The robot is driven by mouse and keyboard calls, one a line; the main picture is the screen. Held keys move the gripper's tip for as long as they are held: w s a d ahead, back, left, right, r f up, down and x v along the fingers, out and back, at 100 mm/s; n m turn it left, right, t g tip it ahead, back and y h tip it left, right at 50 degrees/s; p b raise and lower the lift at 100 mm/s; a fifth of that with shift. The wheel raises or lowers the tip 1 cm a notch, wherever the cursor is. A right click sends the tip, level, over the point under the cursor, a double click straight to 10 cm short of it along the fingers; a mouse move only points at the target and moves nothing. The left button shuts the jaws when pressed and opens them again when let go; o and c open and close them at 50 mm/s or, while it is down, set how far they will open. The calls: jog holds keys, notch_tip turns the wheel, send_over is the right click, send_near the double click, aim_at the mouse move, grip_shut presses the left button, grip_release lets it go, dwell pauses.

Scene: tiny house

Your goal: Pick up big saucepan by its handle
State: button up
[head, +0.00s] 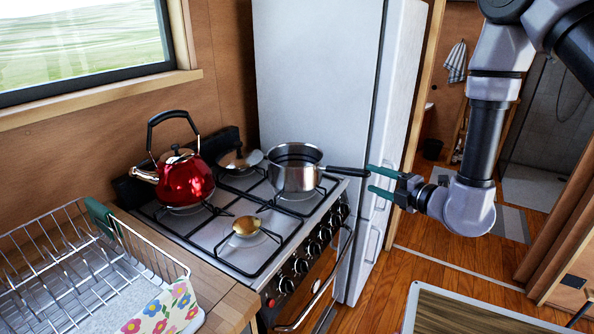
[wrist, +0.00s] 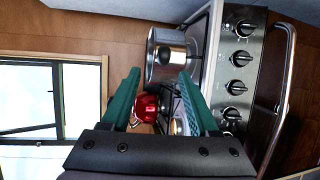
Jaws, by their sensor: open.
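A white fridge (head: 317,70) stands right behind the saucepan, close to my gripper. A dish rack (head: 75,270) is at left.

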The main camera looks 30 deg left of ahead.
aim_at(348, 168)
jog(key=x, duration=1)
jog(key=shift+w+a+f, duration=0.2)
jog(key=shift+w+f, duration=0.15)
jog(key=shift+f, duration=0.05)
grip_shut()
jog(key=shift+r, duration=0.1)
dwell(0.9)
